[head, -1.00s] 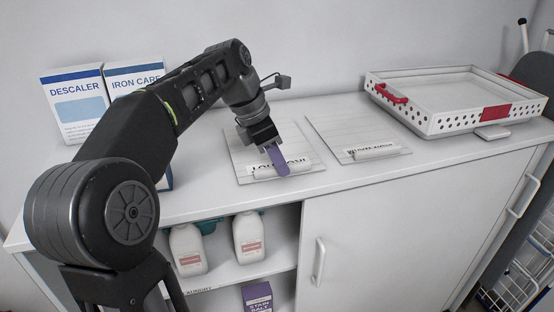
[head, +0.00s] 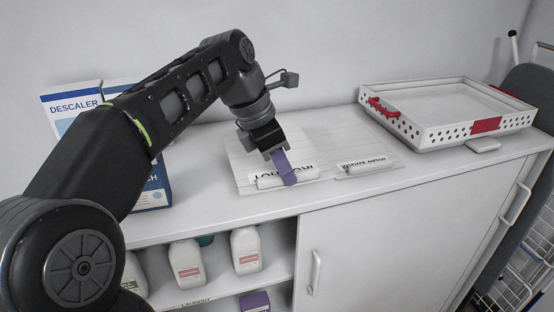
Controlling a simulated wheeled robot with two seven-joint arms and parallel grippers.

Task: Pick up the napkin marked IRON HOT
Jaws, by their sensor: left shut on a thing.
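The pale napkin marked IRON HOT (head: 248,172) is at the middle of the countertop. Its label looks upside down and is partly covered by a purple strip at my left gripper (head: 284,168). That gripper is shut on the napkin's front rolled edge; how the purple strip belongs to the jaws is unclear. A second pale napkin (head: 372,146) lies to the right, its label upside down and too small to read surely. The first napkin's right side overlaps it in the picture. My right gripper is not in view.
A white tray (head: 400,137) with red handles stands at the back right of the countertop (head: 215,207). Care-product boxes (head: 70,103) stand at the left behind my arm. Several bottles (head: 246,250) stand on the shelf below, left of a white cabinet door (head: 385,240).

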